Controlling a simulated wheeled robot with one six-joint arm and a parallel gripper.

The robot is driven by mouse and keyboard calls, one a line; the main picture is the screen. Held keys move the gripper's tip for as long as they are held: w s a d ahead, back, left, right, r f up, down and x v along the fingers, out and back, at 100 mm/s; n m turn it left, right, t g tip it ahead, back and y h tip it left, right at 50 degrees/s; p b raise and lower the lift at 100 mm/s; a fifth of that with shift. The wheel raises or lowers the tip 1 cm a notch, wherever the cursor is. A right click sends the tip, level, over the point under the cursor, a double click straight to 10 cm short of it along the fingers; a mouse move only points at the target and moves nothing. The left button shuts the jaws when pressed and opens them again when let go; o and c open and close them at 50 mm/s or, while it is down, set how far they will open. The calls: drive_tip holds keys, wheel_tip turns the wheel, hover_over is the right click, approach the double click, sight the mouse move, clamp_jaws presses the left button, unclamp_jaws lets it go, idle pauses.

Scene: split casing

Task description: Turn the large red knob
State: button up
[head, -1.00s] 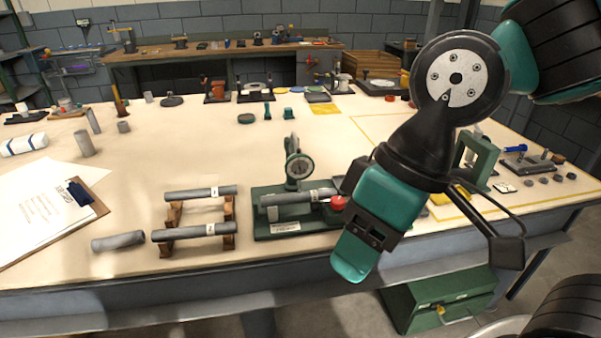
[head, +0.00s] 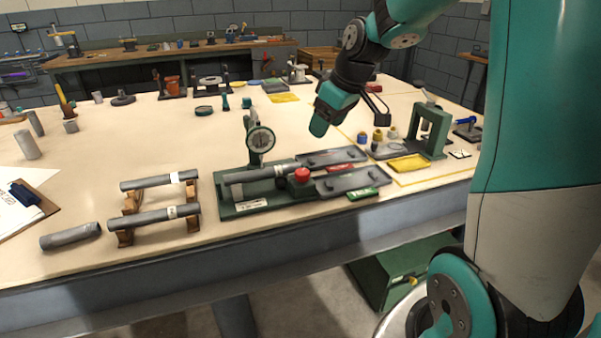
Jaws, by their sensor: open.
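The large red knob (head: 301,174) sits at the right end of a green fixture (head: 244,208) near the table's front. A grey cylinder (head: 250,175) lies in the fixture, with its end towards the knob. A round dial gauge (head: 261,140) stands on a post behind the cylinder. My gripper (head: 320,122) is up and behind the knob, slightly to its right, pointing down and apart from it. It holds nothing that I can see. Its jaw gap is hard to make out from this side.
Two dark trays lie beside the knob: a rear tray (head: 345,156) and a front tray (head: 340,184). A green press frame (head: 432,130) stands to the right. Grey cylinders rest on a wooden rack (head: 125,236) at left. Bare tabletop lies behind the fixture.

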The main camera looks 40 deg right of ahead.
sight(305, 171)
drive_tip(key=x, duration=1.5)
drive_tip(key=shift+a+b, duration=0.1)
drive_tip(key=shift+b, duration=0.2)
drive_tip(key=c, duration=0.9)
drive_tip(key=shift+d, duration=0.25)
drive_tip(key=shift+c, duration=0.2)
drive_tip(key=shift+a, duration=0.25)
